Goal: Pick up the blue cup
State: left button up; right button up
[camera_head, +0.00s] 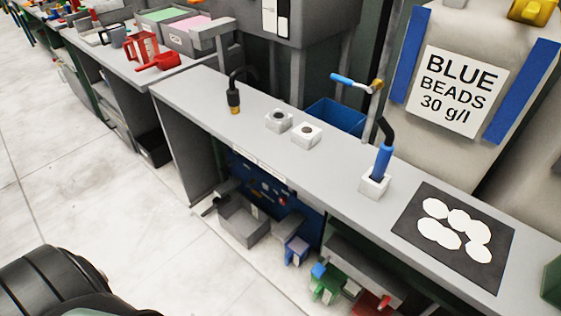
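I cannot clearly pick out a blue cup. A small pale blue-violet container (296,250), which may be a cup, stands low under the bench (335,195), partly in shadow. Beside it a green container (325,284) has a small blue part near its top. Neither of my grippers is in view. A black rounded part at the bottom left looks like part of my own arm.
The bench top carries a blue-handled tool (382,160) in a white block, two small white blocks (279,121) and a dark mat (462,268) with white discs. A red jug (142,47) stands on the far bench. Open floor (70,150) lies left.

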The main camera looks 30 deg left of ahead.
aim_at(297, 248)
jog(key=u, duration=0.8)
